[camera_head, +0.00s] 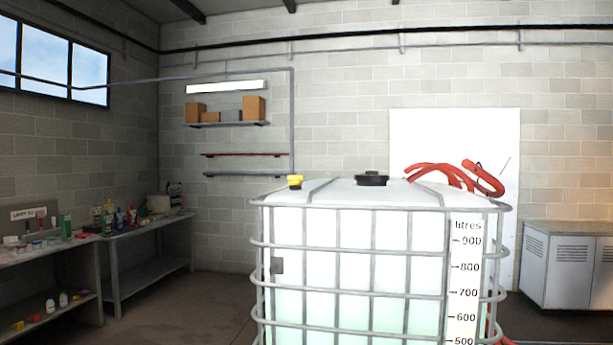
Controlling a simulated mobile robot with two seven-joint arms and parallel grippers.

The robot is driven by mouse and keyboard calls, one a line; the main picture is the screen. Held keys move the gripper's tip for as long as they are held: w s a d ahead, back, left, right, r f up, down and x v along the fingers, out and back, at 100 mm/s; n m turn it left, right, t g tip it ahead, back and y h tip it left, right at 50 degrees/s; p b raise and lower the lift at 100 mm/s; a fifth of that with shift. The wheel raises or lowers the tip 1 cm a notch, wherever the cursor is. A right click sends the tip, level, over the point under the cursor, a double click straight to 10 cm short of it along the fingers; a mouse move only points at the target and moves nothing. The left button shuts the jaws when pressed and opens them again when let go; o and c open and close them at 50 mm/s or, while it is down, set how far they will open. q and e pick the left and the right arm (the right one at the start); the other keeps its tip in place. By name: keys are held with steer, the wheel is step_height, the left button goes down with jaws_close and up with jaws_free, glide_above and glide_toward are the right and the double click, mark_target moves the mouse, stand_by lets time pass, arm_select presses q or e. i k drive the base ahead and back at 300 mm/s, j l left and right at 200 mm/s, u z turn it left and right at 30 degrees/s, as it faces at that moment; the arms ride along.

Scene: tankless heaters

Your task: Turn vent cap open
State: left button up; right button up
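A white caged liquid tank (350,232) with grey metal bars stands in front of me, right of centre. A wider black lid (371,179) sits at the middle of the top. I cannot tell from here which of the two is the vent cap, or whether either is open. Neither of my grippers is in view.
A red hose (450,173) lies over the tank's right top. Workbenches (150,229) with bottles stand along the left, and a grey cabinet (566,262) stands at the right. A shelf (228,124) with boxes hangs on the back wall. Floor shows left of the tank.

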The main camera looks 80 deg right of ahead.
mark_target(293, 179)
steer(key=z, duration=1.55)
steer(key=i+l+z, duration=0.25)
steer(key=z, duration=0.2)
steer(key=i+l+z, duration=0.1)
steer(key=i+z, duration=0.3)
steer(key=k, duration=0.1)
